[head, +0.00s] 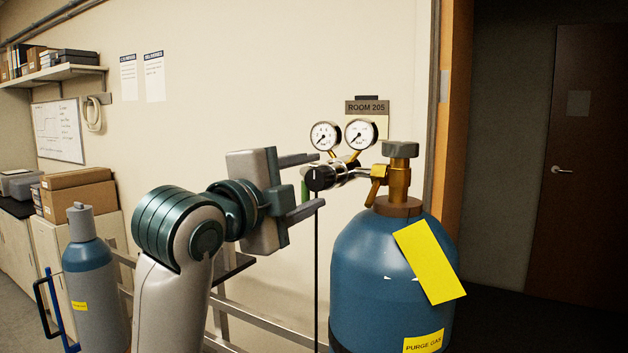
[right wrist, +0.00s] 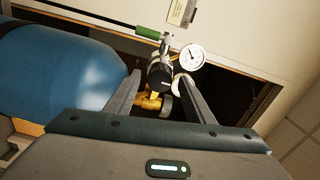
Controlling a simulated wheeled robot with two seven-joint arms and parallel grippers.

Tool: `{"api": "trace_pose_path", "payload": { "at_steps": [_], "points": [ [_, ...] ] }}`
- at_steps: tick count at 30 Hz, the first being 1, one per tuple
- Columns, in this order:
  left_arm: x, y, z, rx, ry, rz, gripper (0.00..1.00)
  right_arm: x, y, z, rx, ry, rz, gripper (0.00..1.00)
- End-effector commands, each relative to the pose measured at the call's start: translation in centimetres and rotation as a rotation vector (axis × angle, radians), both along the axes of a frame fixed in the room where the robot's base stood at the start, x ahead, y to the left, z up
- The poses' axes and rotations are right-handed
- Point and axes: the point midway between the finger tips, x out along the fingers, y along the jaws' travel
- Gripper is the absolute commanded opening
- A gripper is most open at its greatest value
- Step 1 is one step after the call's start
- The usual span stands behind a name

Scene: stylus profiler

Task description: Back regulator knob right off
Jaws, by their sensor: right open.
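The black regulator knob (head: 319,178) with a white index line sits at the left end of the silver regulator body (head: 345,170), below two round gauges (head: 342,135). The regulator joins the brass valve (head: 396,180) on the blue gas cylinder (head: 385,270). My right gripper (head: 302,185) is open, its two fingers pointing at the knob, one above and one below it in the head view. In the right wrist view the knob (right wrist: 159,78) lies between and beyond the fingertips (right wrist: 160,88); contact cannot be told. My left gripper is not in view.
A yellow tag (head: 430,262) hangs on the cylinder. A thin dark hose (head: 316,270) runs down below the knob. A metal rail (head: 265,318) runs behind my arm. A smaller grey-blue cylinder (head: 92,285) stands at the left. A dark doorway is at the right.

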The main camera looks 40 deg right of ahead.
Motion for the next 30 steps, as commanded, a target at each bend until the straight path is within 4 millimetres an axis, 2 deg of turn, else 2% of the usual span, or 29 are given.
{"api": "trace_pose_path", "payload": {
  "at_steps": [21,30],
  "points": [
    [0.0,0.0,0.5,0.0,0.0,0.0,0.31,-2.5,6.5,-0.1,0.0,0.003,0.005,0.49],
    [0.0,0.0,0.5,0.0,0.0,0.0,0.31,-2.8,7.0,-0.2,0.001,0.003,0.006,0.49]
  ]
}}
